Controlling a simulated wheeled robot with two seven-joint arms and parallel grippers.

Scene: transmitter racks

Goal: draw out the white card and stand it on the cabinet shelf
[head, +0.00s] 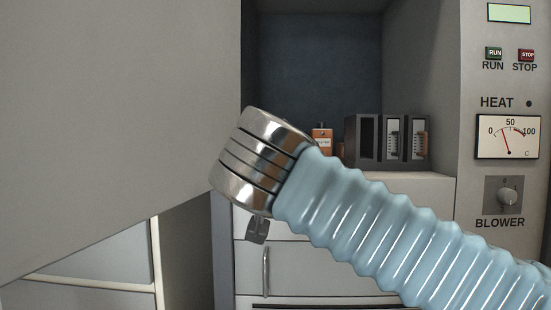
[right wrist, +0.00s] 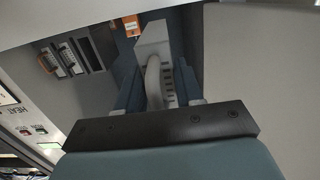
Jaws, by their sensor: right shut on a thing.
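The white card (right wrist: 152,40) shows in the right wrist view as a pale block with a curved handle and a slotted face. My right gripper (right wrist: 159,84) is shut on it, with one blue finger on each side of the handle. In the head view my right wrist and its blue sleeve cross the middle, and the gripper and card are hidden there. The card is away from the dark rack (head: 355,161), which stands on the cabinet shelf (head: 437,188). My left gripper is in neither view.
An orange box (head: 322,136) stands left of the rack; it also shows in the right wrist view (right wrist: 131,26). The rack holds two handled cards and has a dark open slot at left. A large grey panel (head: 110,110) fills the left. A control panel (head: 508,160) is at right.

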